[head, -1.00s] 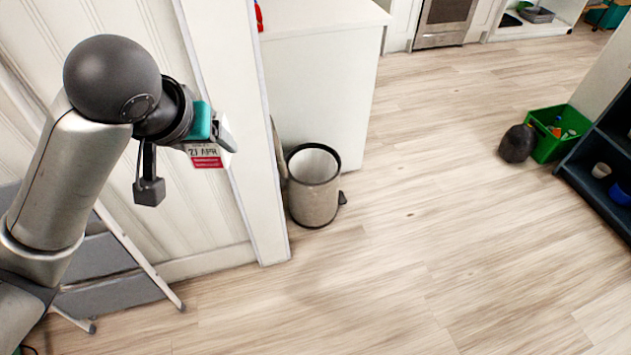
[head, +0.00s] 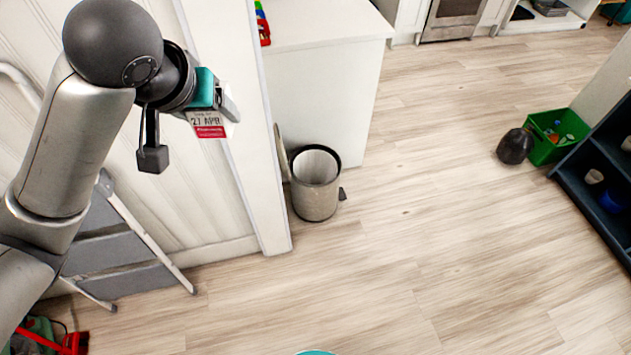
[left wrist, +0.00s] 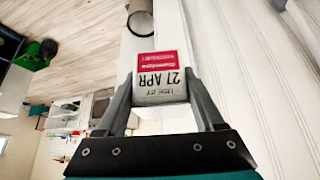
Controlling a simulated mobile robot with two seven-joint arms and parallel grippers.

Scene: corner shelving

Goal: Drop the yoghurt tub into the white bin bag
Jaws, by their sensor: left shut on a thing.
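My left gripper (head: 228,102) is shut on the yoghurt tub, a small pale container with a red label and "27 APR" print. The tub (head: 208,126) hangs at the upper left of the head view, in front of the white panelled wall. In the left wrist view the tub (left wrist: 160,75) sits between both fingers. A round bin (head: 315,200) with a pale inside stands open on the floor, below and right of the gripper and apart from it. I cannot tell whether its pale lining is the white bin bag. My right gripper is not in view.
A white wall edge (head: 262,200) stands between the gripper and the bin. A white counter (head: 330,80) is behind the bin. A folded step ladder (head: 150,240) leans at left. A dark bag (head: 515,147) and green crate (head: 545,152) stand at right. The middle floor is clear.

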